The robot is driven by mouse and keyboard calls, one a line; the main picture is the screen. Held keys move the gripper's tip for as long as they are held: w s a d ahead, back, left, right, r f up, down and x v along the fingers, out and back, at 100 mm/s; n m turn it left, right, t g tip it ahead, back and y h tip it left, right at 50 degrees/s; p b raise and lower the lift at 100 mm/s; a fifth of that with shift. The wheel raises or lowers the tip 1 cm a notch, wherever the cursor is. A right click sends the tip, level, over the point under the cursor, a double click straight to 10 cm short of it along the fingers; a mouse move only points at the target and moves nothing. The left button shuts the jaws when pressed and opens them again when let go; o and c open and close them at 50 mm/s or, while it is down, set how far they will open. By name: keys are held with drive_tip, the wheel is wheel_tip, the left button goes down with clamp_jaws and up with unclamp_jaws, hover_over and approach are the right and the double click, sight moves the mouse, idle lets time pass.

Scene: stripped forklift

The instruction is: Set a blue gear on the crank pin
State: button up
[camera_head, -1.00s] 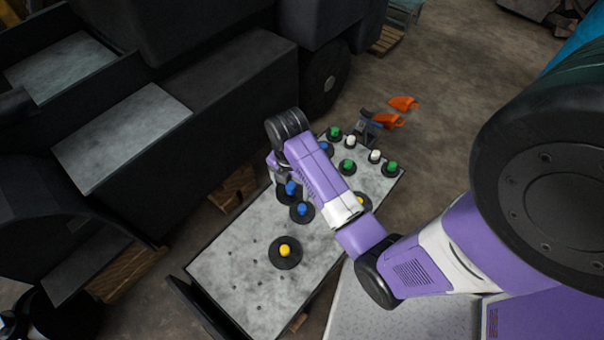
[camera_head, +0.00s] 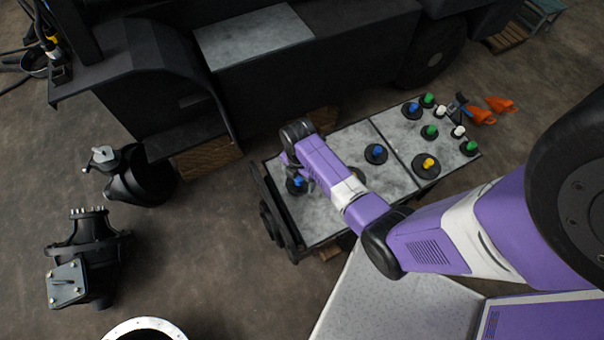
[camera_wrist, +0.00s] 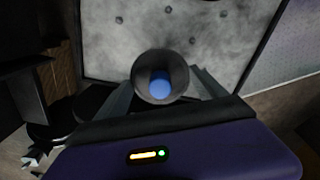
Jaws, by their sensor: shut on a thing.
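My gripper (camera_head: 291,168) is shut on a blue gear (camera_head: 297,185), a dark disc with a blue knob, over the left end of the grey worktable (camera_head: 330,225). In the wrist view the blue knob (camera_wrist: 160,84) shows inside a dark round rim between my gripper's fingers (camera_wrist: 160,92). Two other blue gears stand on the table, one near the middle (camera_head: 376,153) and one at the far right part (camera_head: 411,110). I cannot make out the crank pin in either view.
A yellow-knobbed gear (camera_head: 428,165) and several green and white ones stand at the table's right. The dark forklift body (camera_head: 320,50) runs behind the table. Dark machine parts (camera_head: 88,255) stand on the floor at left, with open floor between them and the table.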

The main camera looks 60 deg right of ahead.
drive_tip(key=shift+w+d+f+b, duration=0.1)
drive_tip(key=shift+f+b, duration=2.35)
drive_tip(key=shift+b, duration=0.15)
drive_tip(key=shift+r, duration=0.1)
drive_tip(key=shift+f+b, duration=0.35)
drive_tip(key=shift+f, duration=0.65)
drive_tip(key=o, duration=1.2)
wheel_tip(320, 180, up, 8)
drive_tip(key=shift+p, duration=0.75)
